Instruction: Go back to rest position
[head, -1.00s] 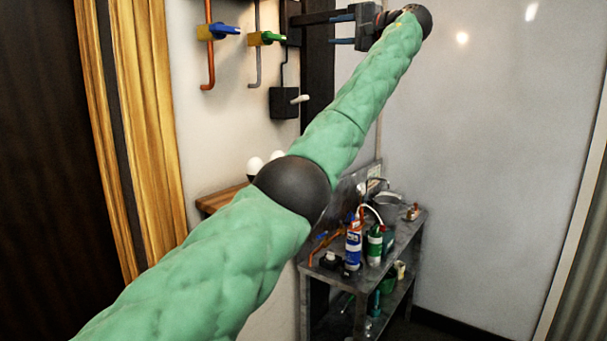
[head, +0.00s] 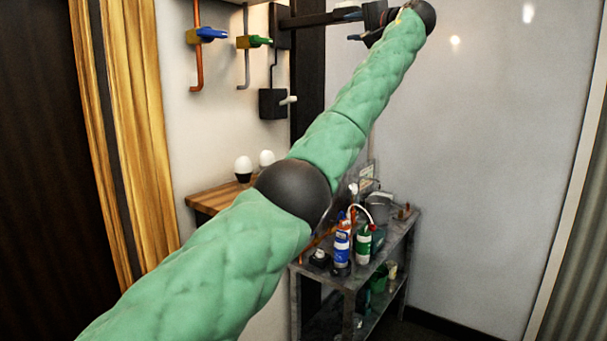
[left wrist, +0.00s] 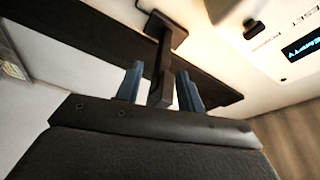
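My left arm reaches from the lower left to the upper right in the head view. My left gripper (head: 352,25) is high up, beside a dark horizontal bar (head: 312,19) that sticks out from the wall fixture. In the left wrist view my left gripper (left wrist: 160,88) has its two blue-grey fingers apart. A dark handle-like bar (left wrist: 163,65) shows between them, with gaps on both sides; I cannot tell whether it touches either finger. My right gripper is not in view.
Pipes with a blue-handled valve (head: 207,35) and a green-handled valve (head: 255,42) are on the wall, near a black box (head: 272,103). A wooden shelf (head: 207,197) holds two white-topped objects. A metal cart (head: 398,243) with bottles stands below my arm. The right wall is bare.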

